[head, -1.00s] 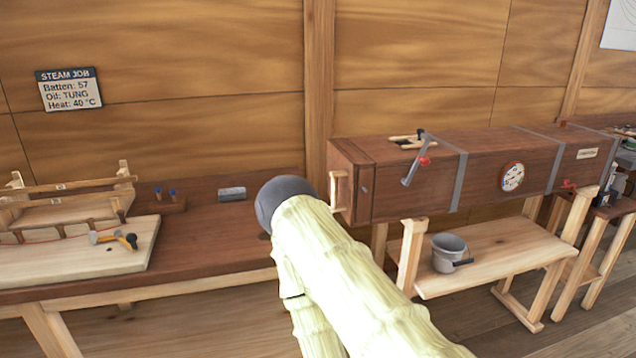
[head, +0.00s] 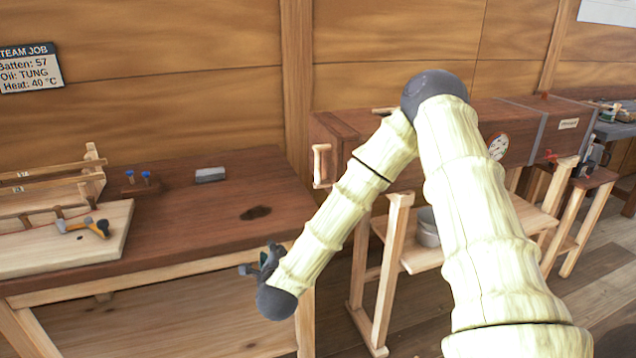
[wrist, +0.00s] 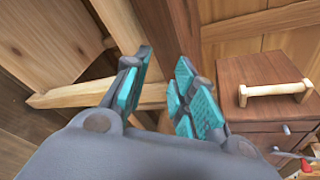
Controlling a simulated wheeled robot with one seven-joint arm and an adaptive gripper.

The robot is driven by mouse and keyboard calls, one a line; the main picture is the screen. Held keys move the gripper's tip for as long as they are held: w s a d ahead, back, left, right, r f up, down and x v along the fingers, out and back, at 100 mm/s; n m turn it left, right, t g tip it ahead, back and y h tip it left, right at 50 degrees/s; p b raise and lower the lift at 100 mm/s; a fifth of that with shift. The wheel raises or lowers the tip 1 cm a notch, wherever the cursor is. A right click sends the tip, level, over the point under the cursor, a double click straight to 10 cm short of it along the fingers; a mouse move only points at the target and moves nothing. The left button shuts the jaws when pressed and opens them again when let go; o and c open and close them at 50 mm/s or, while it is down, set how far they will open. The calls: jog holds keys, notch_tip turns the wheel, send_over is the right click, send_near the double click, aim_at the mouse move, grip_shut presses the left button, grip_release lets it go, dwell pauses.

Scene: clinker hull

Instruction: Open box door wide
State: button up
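The box is a long dark-brown wooden box (head: 515,118) with grey straps, lying along the wall on trestles in the head view. Its door (wrist: 262,68) is at the left end and appears shut. A pale wooden bar handle (head: 321,165) stands out from the door; it also shows at the right of the wrist view (wrist: 276,90). My gripper (head: 258,262) is left of and below the handle, apart from it, near the workbench's front edge. In the wrist view its teal-padded fingers (wrist: 160,92) are spread with nothing between them. My arm hides part of the box's front.
A workbench (head: 215,225) stands left of the box, bearing a pale board (head: 60,240), a yellow-and-black tool (head: 85,227) and a grey block (head: 210,174). A grey pot (head: 427,228) sits on the shelf (head: 400,245) under the box. Floor shows at right.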

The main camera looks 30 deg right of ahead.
jog(key=w+d+r+m+h, duration=0.2)
jog(key=d+r+m+h, duration=0.1)
jog(key=d+r+m, duration=0.5)
jog(key=m+g+h, duration=0.1)
jog(key=m+h, duration=0.3)
jog(key=m, duration=0.4)
send_near(317, 165)
jog(key=p+x, duration=0.1)
jog(key=x, duration=1)
jog(key=shift+d, duration=0.1)
grip_shut()
